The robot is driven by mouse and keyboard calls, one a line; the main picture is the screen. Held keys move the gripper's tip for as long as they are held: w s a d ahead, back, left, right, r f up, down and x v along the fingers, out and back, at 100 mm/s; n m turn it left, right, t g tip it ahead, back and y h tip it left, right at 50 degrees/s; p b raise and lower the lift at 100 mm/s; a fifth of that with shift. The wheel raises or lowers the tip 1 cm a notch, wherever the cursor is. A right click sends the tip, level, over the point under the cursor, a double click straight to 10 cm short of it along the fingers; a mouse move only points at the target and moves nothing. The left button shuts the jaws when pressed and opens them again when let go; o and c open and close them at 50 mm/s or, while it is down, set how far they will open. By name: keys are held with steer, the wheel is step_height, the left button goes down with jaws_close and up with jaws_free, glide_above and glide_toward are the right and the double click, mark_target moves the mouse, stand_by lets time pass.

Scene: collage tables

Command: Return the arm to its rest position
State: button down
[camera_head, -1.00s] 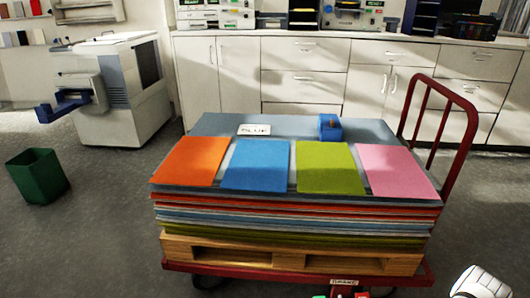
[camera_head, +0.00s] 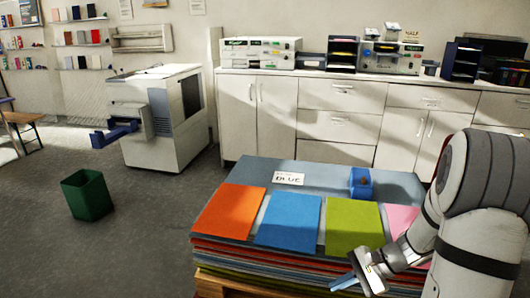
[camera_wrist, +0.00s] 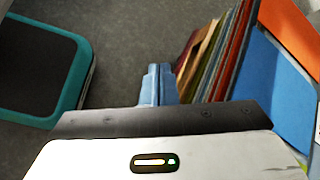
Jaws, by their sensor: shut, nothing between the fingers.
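My gripper (camera_head: 345,281) shows in the head view at the lower right, on my white and grey arm. It is in front of the stack of coloured sheets, near its front edge, and holds nothing. In the wrist view its blue fingers (camera_wrist: 158,86) are together. The stack's layered edge (camera_wrist: 212,62) lies just right of them, with grey floor beyond. I cannot tell the exact gap between the fingers and the stack.
Orange (camera_head: 229,212), blue (camera_head: 289,219), green (camera_head: 353,228) and partly hidden pink (camera_head: 402,217) sheets lie on the stack. A label card (camera_head: 289,179) and a small blue object (camera_head: 361,182) sit behind them. A green bin (camera_head: 87,195) stands left on open floor.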

steer(key=s+a+r+n+h+p, duration=0.2)
steer(key=s+r+n+h+p, duration=0.2)
steer(key=r, duration=0.8)
steer(key=s+a+r+n+t+h+p, duration=0.1)
steer(key=s+a+r+n+h+p, duration=0.1)
steer(key=s+r+n+h+p, duration=0.3)
steer(key=s+r+n+p, duration=0.1)
steer(key=s+r+n, duration=0.2)
steer(key=r, duration=0.4)
steer(key=shift+s+r+n+t, duration=0.25)
steer(key=shift+s+n+t, duration=0.05)
steer(key=shift+s, duration=0.25)
